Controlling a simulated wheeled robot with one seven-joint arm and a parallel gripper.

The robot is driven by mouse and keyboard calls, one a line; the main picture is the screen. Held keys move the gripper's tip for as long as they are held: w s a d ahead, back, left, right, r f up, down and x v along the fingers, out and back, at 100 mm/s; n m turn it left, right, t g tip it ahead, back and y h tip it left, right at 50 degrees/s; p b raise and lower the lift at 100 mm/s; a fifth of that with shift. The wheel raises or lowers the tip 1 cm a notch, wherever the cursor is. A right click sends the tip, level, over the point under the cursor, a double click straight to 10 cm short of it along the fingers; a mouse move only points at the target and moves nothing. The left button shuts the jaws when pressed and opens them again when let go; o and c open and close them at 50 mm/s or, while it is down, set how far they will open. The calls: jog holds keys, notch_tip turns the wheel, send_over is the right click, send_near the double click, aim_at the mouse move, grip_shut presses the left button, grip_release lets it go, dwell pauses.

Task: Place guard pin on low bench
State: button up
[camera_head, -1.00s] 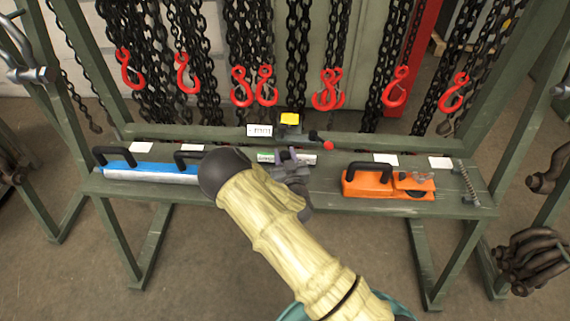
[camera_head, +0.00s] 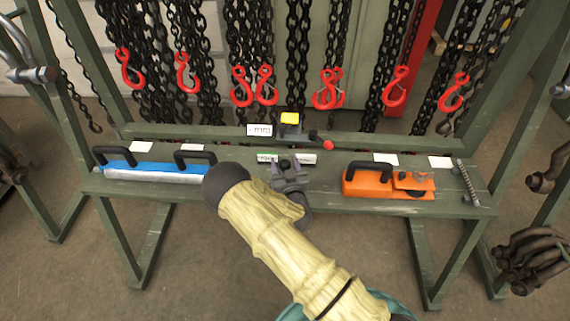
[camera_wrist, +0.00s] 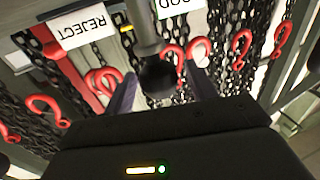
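The low bench (camera_head: 335,190) is a green plank that runs across the head view. My gripper (camera_head: 284,170) is over its middle, behind my pale sleeved arm. In the wrist view my gripper (camera_wrist: 161,72) has two purplish fingers standing apart. A grey rod with a dark round knob (camera_wrist: 157,78), possibly the guard pin, shows between them. I see gaps between knob and fingers and cannot make out contact. The rod's other end is out of the wrist view. In the head view the knob is too small to tell apart from the gripper.
A blue-silver bar (camera_head: 150,172) with black handles lies left on the bench. An orange tool (camera_head: 370,186) and a ribbed rod (camera_head: 467,182) lie right. A device with a yellow top (camera_head: 290,119) and red knob stands behind the gripper. Chains with red hooks (camera_head: 328,90) hang behind.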

jog(key=shift+r, duration=0.15)
jog(key=shift+s, duration=0.1)
jog(key=b+v, duration=0.2)
jog(key=v, duration=0.9)
jog(key=shift+s, duration=0.4)
jog(key=shift+d, duration=0.15)
